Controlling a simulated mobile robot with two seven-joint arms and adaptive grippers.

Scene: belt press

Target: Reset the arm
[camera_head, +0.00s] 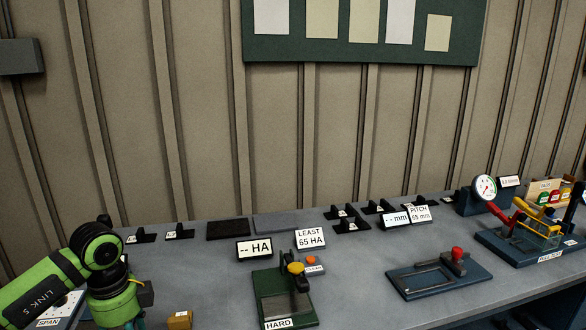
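My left arm comes in from the left in the head view, with a green link marked LINK 5 (40,293) and a green and black wrist joint (97,246). Its wrist points down and runs off the bottom edge, so my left gripper is cut off. My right arm and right gripper do not show. The wrist is over the left end of the grey bench, left of the green press marked HARD (270,290), and apart from it.
A blue fixture with a red knob (440,275) sits right of the press. A gauge (485,187) and a yellow-and-red lever device (535,230) stand at the far right. Small signs and black holders line the back. The bench front is partly clear.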

